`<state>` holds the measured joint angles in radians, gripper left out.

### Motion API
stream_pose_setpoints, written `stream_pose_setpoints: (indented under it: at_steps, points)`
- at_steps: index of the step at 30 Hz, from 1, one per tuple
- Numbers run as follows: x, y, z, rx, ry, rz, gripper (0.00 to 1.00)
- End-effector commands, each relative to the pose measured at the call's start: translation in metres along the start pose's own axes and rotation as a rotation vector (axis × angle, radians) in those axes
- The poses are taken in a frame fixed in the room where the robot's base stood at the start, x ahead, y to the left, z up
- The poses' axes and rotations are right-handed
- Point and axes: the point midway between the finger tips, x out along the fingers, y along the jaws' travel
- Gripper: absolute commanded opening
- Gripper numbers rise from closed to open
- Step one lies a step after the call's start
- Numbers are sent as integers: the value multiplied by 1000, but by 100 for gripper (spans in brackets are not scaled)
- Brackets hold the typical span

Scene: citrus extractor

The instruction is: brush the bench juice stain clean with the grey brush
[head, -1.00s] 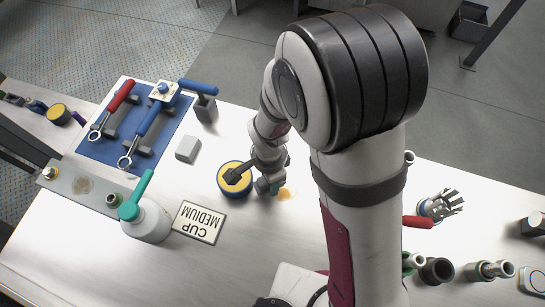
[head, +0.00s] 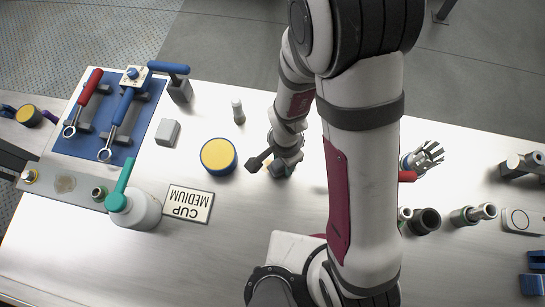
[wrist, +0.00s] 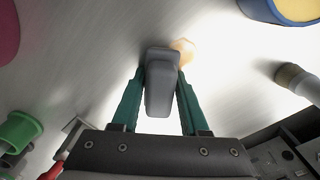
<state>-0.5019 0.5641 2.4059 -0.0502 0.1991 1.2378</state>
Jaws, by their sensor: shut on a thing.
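My gripper (wrist: 158,95) has teal fingers and is shut on the grey brush (wrist: 159,85), seen from above in the wrist view as a grey block. The pale orange juice stain (wrist: 183,48) shows just beyond the brush's far right end, partly hidden by it. In the head view my gripper (head: 281,170) is low over the bench, and only a small orange bit of the stain (head: 264,165) shows beside it. I cannot tell whether the bristles touch the bench.
A round blue and yellow thing (head: 218,157) stands left of my gripper, with a small metal cylinder (head: 238,111) behind. Metal fittings (head: 427,221) stand to the right.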

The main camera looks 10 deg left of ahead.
Motion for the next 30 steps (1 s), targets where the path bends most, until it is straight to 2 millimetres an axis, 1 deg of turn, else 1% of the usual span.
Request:
stream_pose_setpoints:
  at_steps: [1, 2, 26, 28, 30]
  points:
    - [0, 4, -3, 4, 0, 1, 0]
    - [0, 2, -2, 0, 1, 0, 0]
    - [0, -50, 51, -2, 0, -1, 0]
    - [-4, -51, 51, 0, 0, -2, 0]
    - [-21, -52, 51, -1, 1, -6, 0]
